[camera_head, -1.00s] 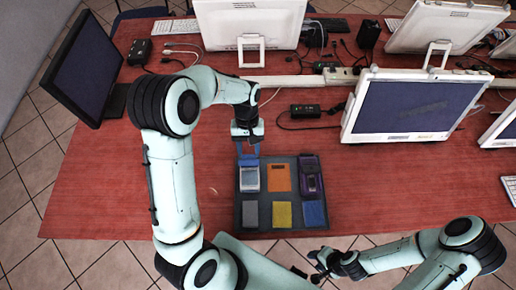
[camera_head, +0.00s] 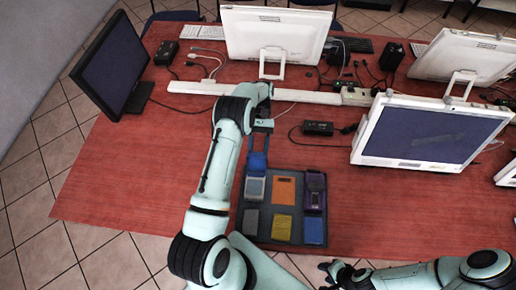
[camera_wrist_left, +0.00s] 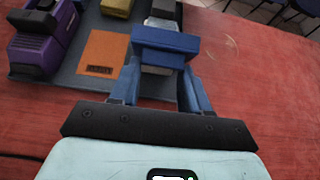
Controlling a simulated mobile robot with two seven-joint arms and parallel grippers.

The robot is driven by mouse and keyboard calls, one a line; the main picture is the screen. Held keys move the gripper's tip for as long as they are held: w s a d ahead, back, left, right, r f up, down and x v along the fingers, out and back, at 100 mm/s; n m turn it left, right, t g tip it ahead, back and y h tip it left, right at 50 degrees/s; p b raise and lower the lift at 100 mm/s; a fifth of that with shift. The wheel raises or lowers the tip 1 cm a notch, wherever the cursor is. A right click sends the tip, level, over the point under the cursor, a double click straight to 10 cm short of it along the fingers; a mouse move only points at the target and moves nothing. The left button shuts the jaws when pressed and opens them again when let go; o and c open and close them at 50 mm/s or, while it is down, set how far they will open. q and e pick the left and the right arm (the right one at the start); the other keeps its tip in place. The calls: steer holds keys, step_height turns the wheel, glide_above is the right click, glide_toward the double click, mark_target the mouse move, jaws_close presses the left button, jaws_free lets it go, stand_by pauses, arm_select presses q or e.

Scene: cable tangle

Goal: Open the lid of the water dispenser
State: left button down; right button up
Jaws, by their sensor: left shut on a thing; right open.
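A grey and white box (camera_head: 255,188), apparently the water dispenser, is at the far left of a dark tray (camera_head: 269,206). A blue lid-like piece (camera_head: 257,163) stands at its far edge. In the left wrist view this blue piece (camera_wrist_left: 166,40) spans the space between my fingertips and partly hides the pale box (camera_wrist_left: 160,24). My left gripper (camera_head: 258,147) is at the box's far side, shut on the blue piece; its fingers also show in the left wrist view (camera_wrist_left: 160,72). My right gripper (camera_head: 333,271) is open and empty near the table's front edge.
The tray also holds an orange plate (camera_head: 284,190), a purple device (camera_head: 315,190) and grey, yellow and blue blocks in front. A white power strip (camera_head: 200,88), a black adapter (camera_head: 318,128) and monitors (camera_head: 430,130) lie beyond. The table left of the tray is clear.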

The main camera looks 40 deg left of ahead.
arm_select(q)
steer(key=shift+s+f+g, duration=0.15)
steer(key=shift+f+g, duration=0.1)
steer(key=shift+g, duration=0.05)
steer(key=c, duration=0.5)
jaws_free()
steer(key=shift+d+r, duration=0.1)
